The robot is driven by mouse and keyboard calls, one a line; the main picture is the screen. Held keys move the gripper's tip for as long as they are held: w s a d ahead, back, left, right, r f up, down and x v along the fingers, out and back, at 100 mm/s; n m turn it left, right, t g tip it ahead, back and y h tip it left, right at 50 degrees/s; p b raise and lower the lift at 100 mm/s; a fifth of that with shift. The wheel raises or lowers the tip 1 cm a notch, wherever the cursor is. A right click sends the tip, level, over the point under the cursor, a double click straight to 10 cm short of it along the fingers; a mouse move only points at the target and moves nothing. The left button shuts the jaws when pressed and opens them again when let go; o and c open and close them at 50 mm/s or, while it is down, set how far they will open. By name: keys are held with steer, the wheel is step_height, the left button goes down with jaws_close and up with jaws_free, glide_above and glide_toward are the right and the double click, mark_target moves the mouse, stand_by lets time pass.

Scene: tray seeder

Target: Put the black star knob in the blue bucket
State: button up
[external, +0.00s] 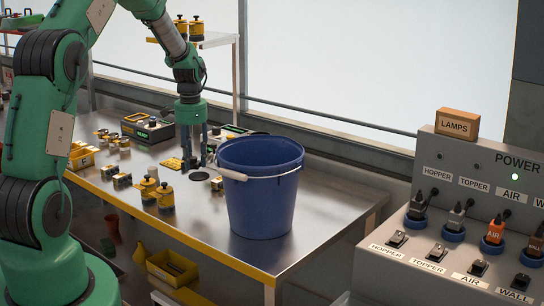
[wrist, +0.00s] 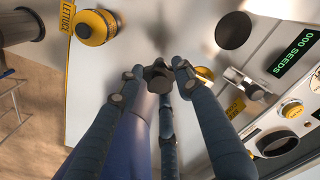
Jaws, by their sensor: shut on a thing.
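The blue bucket (external: 262,195) stands upright on the steel table near its right end, with its white-gripped handle hanging on the left side. In the wrist view, part of its blue side (wrist: 122,150) shows below, between my fingers. My gripper (external: 191,160) points down just left of and behind the bucket. In the wrist view, my gripper (wrist: 158,77) is shut on the black star knob (wrist: 159,74), its dark lobed head between the fingertips. In the external view I cannot clearly make out the knob. The knob is outside the bucket.
Yellow-topped jars (external: 165,195) stand left of the bucket. A dark round disc (external: 200,176) lies on the table near my gripper. A device with a green display (wrist: 290,58) is at the right in the wrist view. A power panel (external: 460,220) stands at right.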

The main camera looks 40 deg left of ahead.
mark_target(274, 205)
steer(key=shift+r, duration=0.1)
step_height(274, 205, up, 18)
steer(key=w+d+p, duration=0.1)
steer(key=w+d, duration=0.1)
steer(key=d, duration=1.3)
steer(key=s+d+n+p, duration=0.1)
steer(key=s+d+n, duration=0.1)
steer(key=d, duration=1.6)
step_height(274, 205, down, 18)
steer(key=shift+a+r, duration=0.2)
steer(key=shift+a, duration=0.25)
steer(key=shift+f+b, duration=0.35)
steer(key=shift+f, duration=2.75)
